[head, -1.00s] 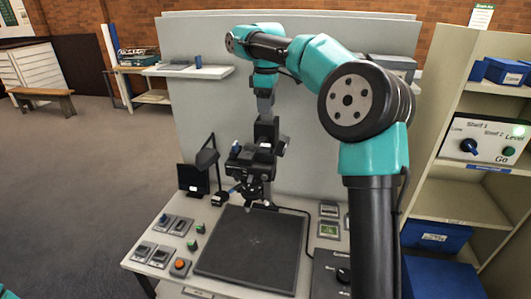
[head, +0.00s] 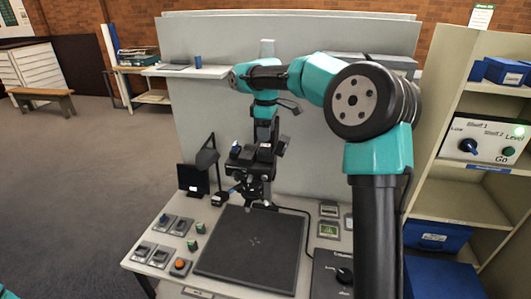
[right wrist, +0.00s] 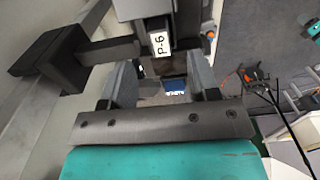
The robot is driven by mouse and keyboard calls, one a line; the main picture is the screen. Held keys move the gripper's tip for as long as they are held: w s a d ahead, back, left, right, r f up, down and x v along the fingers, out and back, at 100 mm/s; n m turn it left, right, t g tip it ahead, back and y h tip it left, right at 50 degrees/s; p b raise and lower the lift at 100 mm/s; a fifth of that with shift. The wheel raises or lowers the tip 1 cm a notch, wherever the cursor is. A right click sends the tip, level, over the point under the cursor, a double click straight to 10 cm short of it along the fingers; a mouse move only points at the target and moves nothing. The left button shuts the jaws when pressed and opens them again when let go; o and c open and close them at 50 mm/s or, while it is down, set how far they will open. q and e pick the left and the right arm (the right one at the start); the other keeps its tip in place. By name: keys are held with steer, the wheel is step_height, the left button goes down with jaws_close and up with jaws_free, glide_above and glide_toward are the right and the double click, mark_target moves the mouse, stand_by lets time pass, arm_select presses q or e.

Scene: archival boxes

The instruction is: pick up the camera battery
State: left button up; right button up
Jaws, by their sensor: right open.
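A dark block with a white "P-6" label (right wrist: 158,40) shows at the top of the right wrist view, just beyond my fingers. It may be the camera battery, but I cannot tell for sure. My right gripper (right wrist: 161,72) is open, its two grey fingers apart with nothing clearly held between them. In the head view my right gripper (head: 265,140) points down over the black camera assembly (head: 250,168) above the copy board. Its fingertips blend into the dark parts there, so contact is unclear. My left gripper is out of view.
The dark copy board (head: 250,248) is bare. Switches and buttons (head: 170,240) line its left, and a control box (head: 335,272) stands at its right. A small lamp (head: 207,158) and dark screen (head: 193,178) stand left of the camera. Shelves (head: 470,150) are on the right.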

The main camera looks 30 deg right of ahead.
mark_target(265, 145)
step_height(265, 145, down, 5)
steer(key=shift+a+f, duration=0.1)
stand_by(0.6)
jaws_close()
stand_by(0.3)
